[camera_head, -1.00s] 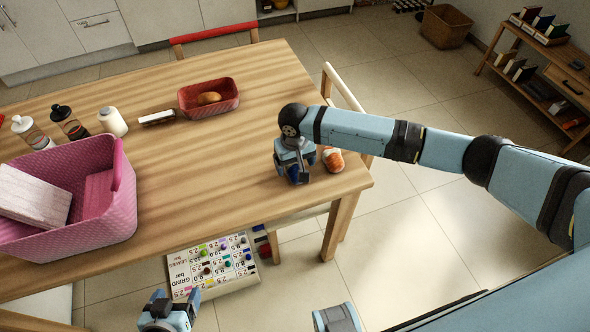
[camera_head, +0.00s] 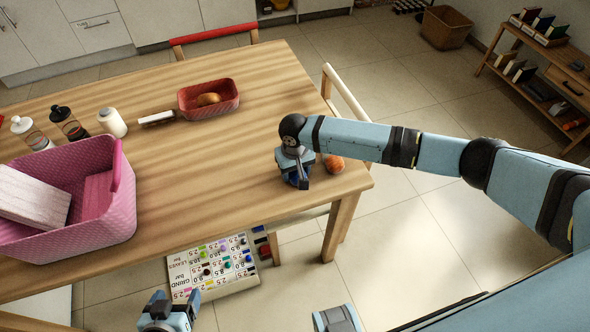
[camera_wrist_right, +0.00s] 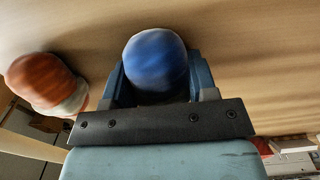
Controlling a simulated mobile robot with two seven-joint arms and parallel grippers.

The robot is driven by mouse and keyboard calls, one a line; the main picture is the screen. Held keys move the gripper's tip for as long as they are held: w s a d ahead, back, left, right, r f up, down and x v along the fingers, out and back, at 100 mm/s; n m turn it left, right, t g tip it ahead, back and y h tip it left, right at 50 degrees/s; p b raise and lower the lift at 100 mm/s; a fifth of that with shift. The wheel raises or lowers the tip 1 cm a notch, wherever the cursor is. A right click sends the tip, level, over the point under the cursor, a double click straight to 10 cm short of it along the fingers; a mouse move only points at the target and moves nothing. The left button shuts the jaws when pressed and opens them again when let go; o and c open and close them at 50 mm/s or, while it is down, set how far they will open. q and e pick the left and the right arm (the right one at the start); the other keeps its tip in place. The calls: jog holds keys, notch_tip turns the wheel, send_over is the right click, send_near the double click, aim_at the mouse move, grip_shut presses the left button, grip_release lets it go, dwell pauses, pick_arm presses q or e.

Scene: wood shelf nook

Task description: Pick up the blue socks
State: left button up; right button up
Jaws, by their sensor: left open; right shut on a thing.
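The blue socks (camera_wrist_right: 155,62), a rolled ball, sit between the fingers of my right gripper in the right wrist view. My right gripper (camera_head: 297,182) is shut on them, low over the table's right end in the head view. There the gripper and wrist mostly hide the socks. I cannot tell whether the socks still touch the tabletop. My left gripper (camera_head: 168,318) is open and empty at the bottom edge of the head view, below and apart from the table.
An orange-red rolled bundle (camera_head: 334,164) lies right beside my right gripper; it also shows in the wrist view (camera_wrist_right: 42,80). The wooden table (camera_head: 215,165) bears a pink basket (camera_head: 105,225), a red tray (camera_head: 228,103) and several bottles. The table's middle is clear. A chair (camera_head: 345,92) stands at its right end.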

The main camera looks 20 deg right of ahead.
notch_tip(320, 180, up, 20)
jog(key=p, duration=0.1)
jog(key=shift+p, duration=0.3)
